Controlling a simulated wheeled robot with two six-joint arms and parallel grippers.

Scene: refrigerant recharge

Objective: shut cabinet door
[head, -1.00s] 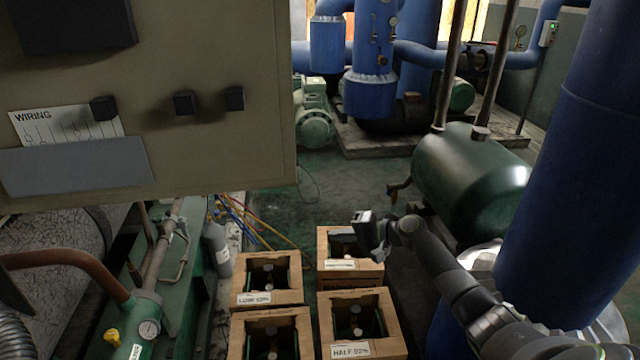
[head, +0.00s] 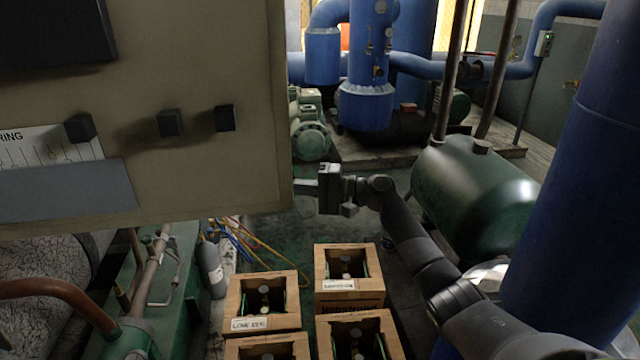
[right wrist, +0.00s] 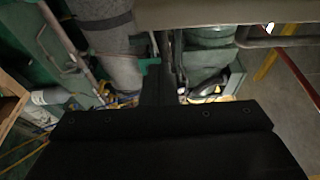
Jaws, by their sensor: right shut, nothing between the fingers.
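The cabinet door (head: 200,180) is the large beige panel filling the upper left of the head view. It stands open, with a wiring sheet, a grey pocket and black knobs on the face toward me. My right gripper (head: 300,187) is shut and empty, its fingertips at the door's right edge near the lower corner. I cannot tell whether they touch it or lie behind it. In the right wrist view the dark shut fingers (right wrist: 171,70) point up the picture, and a beige edge of the door (right wrist: 220,12) crosses the top. My left gripper is not in view.
Several wooden crates (head: 350,301) holding cylinders stand on the floor below.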

